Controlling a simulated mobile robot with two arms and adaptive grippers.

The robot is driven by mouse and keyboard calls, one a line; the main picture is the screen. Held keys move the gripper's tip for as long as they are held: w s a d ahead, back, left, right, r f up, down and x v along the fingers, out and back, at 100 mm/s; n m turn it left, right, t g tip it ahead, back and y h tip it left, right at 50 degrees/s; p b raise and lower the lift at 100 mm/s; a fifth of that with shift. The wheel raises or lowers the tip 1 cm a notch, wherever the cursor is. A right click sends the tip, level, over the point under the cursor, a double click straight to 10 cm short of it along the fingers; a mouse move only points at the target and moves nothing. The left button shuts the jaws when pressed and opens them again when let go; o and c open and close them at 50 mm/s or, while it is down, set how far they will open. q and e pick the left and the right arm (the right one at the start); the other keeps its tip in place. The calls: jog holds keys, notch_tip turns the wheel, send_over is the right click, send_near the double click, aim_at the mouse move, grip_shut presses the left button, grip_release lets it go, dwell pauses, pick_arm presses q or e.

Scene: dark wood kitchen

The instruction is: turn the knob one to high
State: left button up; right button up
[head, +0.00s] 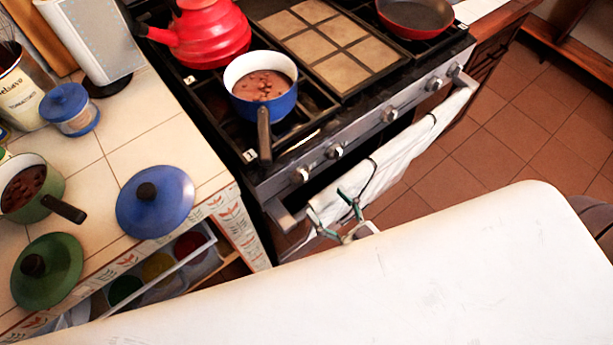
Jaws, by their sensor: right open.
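The stove (345,130) stands at the centre top, with several silver knobs along its front panel. Farther along are another knob (389,114) and more at the right end. My left gripper is not in view.
A white towel (400,155) hangs on the oven handle below the knobs. A blue pot (262,85), red kettle (210,35) and red pan (415,14) stand on the stove. The left counter holds a blue lid (154,202), green lid (46,270) and green pot (30,190).

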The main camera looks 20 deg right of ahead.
aim_at(306, 181)
jog(key=p+x, duration=0.1)
jog(key=x, duration=0.6)
jog(key=shift+w+a+f, duration=0.1)
jog(key=shift+w+a, duration=0.05)
jog(key=shift+w, duration=0.15)
jog(key=c, duration=1.2)
